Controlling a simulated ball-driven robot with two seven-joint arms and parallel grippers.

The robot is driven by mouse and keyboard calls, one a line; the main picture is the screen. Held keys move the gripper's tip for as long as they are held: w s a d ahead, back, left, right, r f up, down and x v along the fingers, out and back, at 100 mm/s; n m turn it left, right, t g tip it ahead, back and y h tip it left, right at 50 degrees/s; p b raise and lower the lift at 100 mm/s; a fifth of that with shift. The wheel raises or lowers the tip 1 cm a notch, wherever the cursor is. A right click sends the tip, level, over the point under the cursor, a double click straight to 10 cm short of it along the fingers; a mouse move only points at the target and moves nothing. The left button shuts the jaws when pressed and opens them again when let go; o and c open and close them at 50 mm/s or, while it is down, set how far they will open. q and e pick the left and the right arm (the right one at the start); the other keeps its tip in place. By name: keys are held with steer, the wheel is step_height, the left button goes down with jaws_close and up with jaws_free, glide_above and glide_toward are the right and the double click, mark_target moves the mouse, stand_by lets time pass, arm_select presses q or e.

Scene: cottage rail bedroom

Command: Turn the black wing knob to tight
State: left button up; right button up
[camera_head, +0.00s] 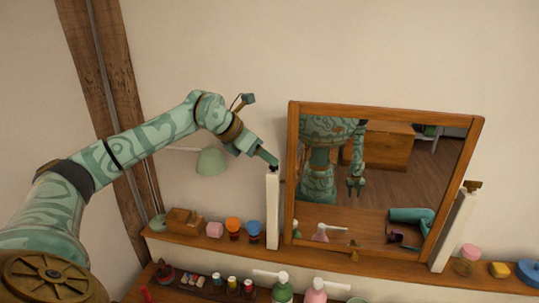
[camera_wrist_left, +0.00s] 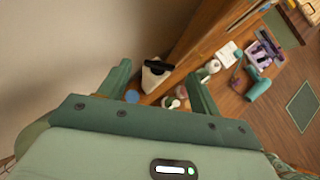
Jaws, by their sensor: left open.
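The black wing knob (camera_wrist_left: 158,63) sits on top of a white post (camera_wrist_left: 157,75) in the left wrist view, between the two finger lines. In the head view the white post (camera_head: 272,215) stands at the left side of the wood-framed mirror (camera_head: 292,170). My left gripper (camera_head: 268,160) is at the post's top and largely hides the knob there. In the wrist view my left gripper (camera_wrist_left: 158,74) is open, one finger to each side of the knob. I cannot tell whether a finger touches it. My right gripper is not directly in view.
A second white post (camera_head: 455,230) with a brass-coloured knob (camera_head: 473,185) stands right of the mirror. The wooden shelf (camera_head: 390,267) holds coloured jars (camera_head: 253,229) and a wooden box (camera_head: 184,220). A pale green lamp (camera_head: 211,161) hangs behind my left arm. The mirror reflects my body.

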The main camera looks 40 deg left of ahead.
mark_target(270, 167)
arm_select(q)
steer(key=shift+x, duration=1.75)
steer(key=c, duration=1)
steer(key=shift+r, duration=0.1)
